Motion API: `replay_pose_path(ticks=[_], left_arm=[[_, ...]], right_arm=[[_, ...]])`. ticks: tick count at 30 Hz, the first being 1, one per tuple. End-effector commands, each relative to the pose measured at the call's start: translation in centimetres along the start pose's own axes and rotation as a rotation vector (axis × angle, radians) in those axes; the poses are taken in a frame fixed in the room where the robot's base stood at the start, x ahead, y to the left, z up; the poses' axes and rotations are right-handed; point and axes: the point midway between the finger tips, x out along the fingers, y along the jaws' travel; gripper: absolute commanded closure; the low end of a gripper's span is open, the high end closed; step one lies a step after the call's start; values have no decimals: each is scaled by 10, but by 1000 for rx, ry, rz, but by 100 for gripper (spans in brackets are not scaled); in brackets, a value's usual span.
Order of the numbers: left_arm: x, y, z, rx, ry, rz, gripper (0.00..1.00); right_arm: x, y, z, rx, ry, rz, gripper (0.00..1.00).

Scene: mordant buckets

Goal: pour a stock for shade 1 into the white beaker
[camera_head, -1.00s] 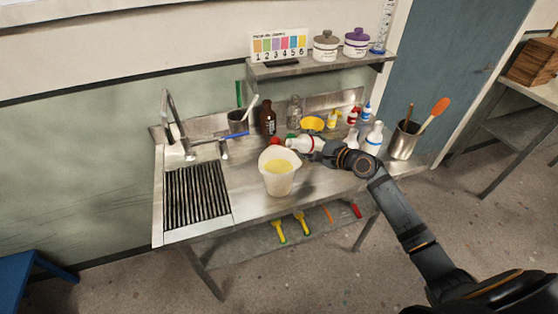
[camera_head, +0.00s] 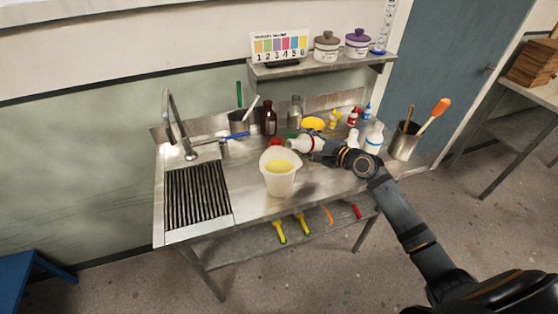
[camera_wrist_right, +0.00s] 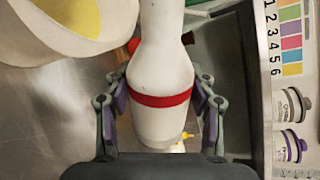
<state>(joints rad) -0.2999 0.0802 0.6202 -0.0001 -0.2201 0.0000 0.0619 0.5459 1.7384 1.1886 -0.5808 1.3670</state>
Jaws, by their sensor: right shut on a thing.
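The white beaker (camera_head: 280,185) stands upright on the steel bench with yellow liquid (camera_head: 282,166) in it. My right gripper (camera_head: 316,147) is shut on a white bottle with a red band (camera_head: 299,144), lying nearly level just behind and right of the beaker's rim. In the right wrist view the gripper (camera_wrist_right: 161,90) holds the bottle (camera_wrist_right: 163,70) between both fingers, beside the beaker (camera_wrist_right: 112,30). The bottle's mouth is out of that view, and I see no stream. The shade card (camera_head: 279,46) stands on the shelf; swatch 1 is orange. My left gripper is not in view.
A sink (camera_head: 195,190) with a tap is on the left. A brown bottle (camera_head: 269,118), a yellow bowl (camera_head: 313,123) and several small bottles stand behind. The bench before the beaker is clear.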

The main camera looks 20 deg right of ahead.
Motion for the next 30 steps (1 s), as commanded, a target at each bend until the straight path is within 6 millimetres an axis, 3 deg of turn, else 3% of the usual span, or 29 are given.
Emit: replay_pose_path(ticks=[30], left_arm=[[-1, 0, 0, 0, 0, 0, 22]], right_arm=[[-2, -6, 1, -60, 18, -1, 87]])
